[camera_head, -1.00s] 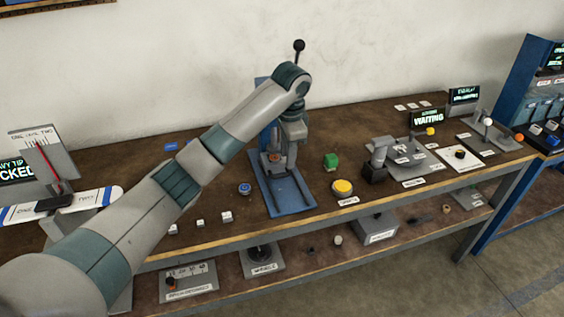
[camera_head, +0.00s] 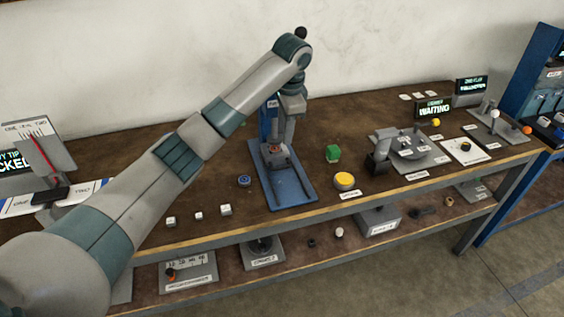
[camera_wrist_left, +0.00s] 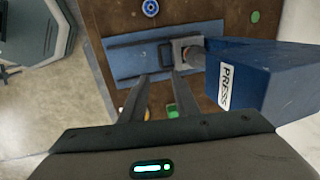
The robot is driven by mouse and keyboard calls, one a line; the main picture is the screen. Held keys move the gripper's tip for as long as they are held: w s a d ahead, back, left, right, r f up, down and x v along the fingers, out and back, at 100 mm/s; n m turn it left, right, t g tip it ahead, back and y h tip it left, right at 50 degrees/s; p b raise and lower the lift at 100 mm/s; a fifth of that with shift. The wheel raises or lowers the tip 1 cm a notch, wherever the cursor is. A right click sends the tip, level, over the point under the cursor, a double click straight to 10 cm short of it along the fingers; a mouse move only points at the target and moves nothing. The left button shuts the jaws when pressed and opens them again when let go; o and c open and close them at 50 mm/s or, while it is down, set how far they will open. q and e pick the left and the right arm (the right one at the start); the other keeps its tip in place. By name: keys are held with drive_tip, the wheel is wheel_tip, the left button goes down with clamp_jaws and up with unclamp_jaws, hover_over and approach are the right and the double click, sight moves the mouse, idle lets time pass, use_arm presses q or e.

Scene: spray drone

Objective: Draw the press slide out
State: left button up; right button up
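The blue press has a flat base (camera_head: 300,187) and a column behind it. In the left wrist view its column bears a PRESS label (camera_wrist_left: 226,86). The press slide (camera_head: 280,158) is a grey block on the base, close to the column, and shows in the left wrist view (camera_wrist_left: 186,50) with a dark handle-like part beside it. My left gripper (camera_wrist_left: 160,78) points down over the base. Its two fingers are apart with nothing visible between them. In that view the fingertips are just below the dark part; contact cannot be told. My right gripper is out of view.
A green block (camera_head: 333,153) and a yellow button (camera_head: 344,180) stand right of the press. A blue round piece (camera_head: 244,181) and several small white blocks are left of it.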

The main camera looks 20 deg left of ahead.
sight(277, 157)
use_arm(q)
drive_tip(key=f+p, duration=0.1)
drive_tip(key=f, duration=0.4)
drive_tip(key=w+a+f+p, duration=0.1)
drive_tip(key=f, duration=0.4)
drive_tip(key=w+f+p, duration=0.1)
drive_tip(key=f, duration=0.3)
drive_tip(key=shift+w+a+f, duration=0.2)
drive_tip(key=shift+a+f, duration=0.1)
drive_tip(key=shift+f, duration=0.1)
clamp_jaws()
